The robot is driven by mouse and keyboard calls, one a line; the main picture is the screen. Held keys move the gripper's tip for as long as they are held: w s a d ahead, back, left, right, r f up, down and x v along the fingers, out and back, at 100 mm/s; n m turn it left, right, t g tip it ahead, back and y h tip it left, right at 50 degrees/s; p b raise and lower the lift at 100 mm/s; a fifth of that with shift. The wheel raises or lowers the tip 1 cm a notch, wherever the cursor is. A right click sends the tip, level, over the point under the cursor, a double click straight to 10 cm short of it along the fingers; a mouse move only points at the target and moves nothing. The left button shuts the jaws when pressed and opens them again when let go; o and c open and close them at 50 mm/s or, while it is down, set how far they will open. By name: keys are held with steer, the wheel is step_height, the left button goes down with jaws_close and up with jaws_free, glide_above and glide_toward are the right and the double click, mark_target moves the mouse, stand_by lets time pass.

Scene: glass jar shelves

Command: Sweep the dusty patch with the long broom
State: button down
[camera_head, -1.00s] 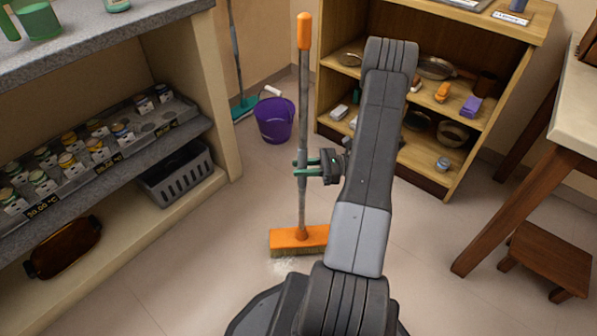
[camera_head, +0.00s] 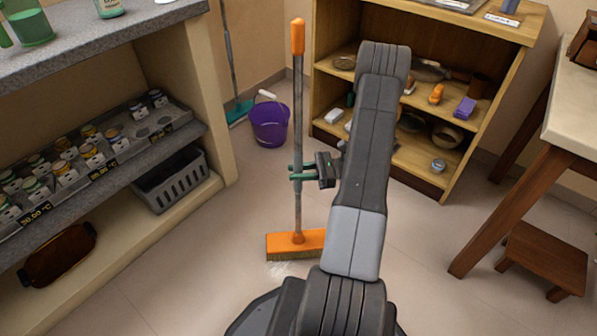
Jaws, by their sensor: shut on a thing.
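The long broom (camera_head: 297,205) stands upright, with a grey pole, an orange grip at the top and an orange head (camera_head: 290,244) with bristles at floor level. My gripper (camera_head: 299,172) has green fingers and is shut on the pole a little below its middle. The dusty patch (camera_head: 287,268) is a pale smear on the floor, just in front of the bristles. Part of it may be hidden by the broom head and my arm.
A purple bucket (camera_head: 270,124) and a green mop (camera_head: 238,112) stand behind at the wall. A jar shelf (camera_head: 206,130) is on the left and a wooden shelf (camera_head: 449,178) at the back right. A table (camera_head: 566,128) and a low stool (camera_head: 545,256) are at right. Floor at front left is clear.

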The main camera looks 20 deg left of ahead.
steer(key=shift+f+b, duration=0.45)
steer(key=shift+f, duration=0.3)
stand_by(0.8)
steer(key=shift+s+a, duration=0.3)
steer(key=shift+s, duration=0.4)
steer(key=shift+s+a, duration=0.3)
steer(key=shift+s, duration=0.5)
steer(key=shift+s+a+p, duration=0.2)
steer(key=shift+s+a, duration=0.1)
steer(key=shift+s, duration=0.4)
steer(key=shift+s+a+p, duration=0.2)
steer(key=shift+s+a, duration=0.1)
steer(key=shift+s, duration=0.45)
steer(key=shift+s+a, duration=0.3)
steer(key=shift+s, duration=0.35)
steer(key=shift+s+a, duration=0.25)
steer(key=shift+s, duration=0.4)
steer(key=shift+s+a, duration=0.1)
steer(key=shift+s, duration=0.1)
